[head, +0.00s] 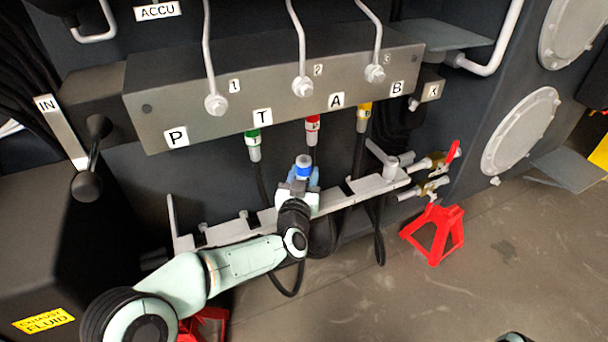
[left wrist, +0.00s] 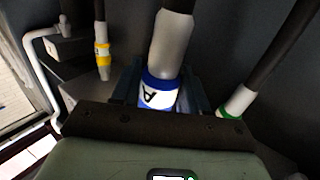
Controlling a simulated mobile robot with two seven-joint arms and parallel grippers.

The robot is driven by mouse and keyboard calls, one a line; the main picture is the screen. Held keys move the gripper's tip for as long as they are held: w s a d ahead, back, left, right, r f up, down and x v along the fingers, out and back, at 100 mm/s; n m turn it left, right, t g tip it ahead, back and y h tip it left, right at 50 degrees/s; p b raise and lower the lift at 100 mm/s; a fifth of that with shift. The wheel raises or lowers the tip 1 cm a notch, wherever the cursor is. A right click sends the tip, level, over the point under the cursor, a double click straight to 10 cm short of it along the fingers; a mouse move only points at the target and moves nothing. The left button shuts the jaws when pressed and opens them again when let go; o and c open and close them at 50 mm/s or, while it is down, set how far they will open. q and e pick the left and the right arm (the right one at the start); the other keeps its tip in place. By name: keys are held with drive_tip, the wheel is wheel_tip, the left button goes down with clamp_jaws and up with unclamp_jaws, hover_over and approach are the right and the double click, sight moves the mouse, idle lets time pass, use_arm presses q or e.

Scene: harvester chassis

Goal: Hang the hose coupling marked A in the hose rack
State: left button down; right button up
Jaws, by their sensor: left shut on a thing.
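The hose coupling marked A (head: 303,171) has a blue band and a grey end. My left gripper (head: 301,182) is shut on it and holds it roughly upright in front of the manifold, below the A sign. In the left wrist view, the blue band with its white A label (left wrist: 160,93) sits between the fingers. The hose rack (head: 240,229) is a pale slotted bar running behind my left gripper; my wrist covers its middle. The coupling appears just above the bar in the head view, but I cannot tell its depth distance. My right gripper is not in view.
Green (head: 253,144), red (head: 312,130) and yellow (head: 363,116) banded couplings hang under the manifold block (head: 270,88). Black hoses (head: 379,240) loop below the rack. Valves with a red handle (head: 452,152) are at right, above a red stand (head: 436,228).

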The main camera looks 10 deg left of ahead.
use_arm(q)
drive_tip(key=shift+f+b, duration=0.75)
drive_tip(key=shift+f, duration=0.2)
drive_tip(key=shift+f+b, duration=0.35)
drive_tip(key=shift+f, duration=0.75)
drive_tip(key=shift+f, duration=0.1)
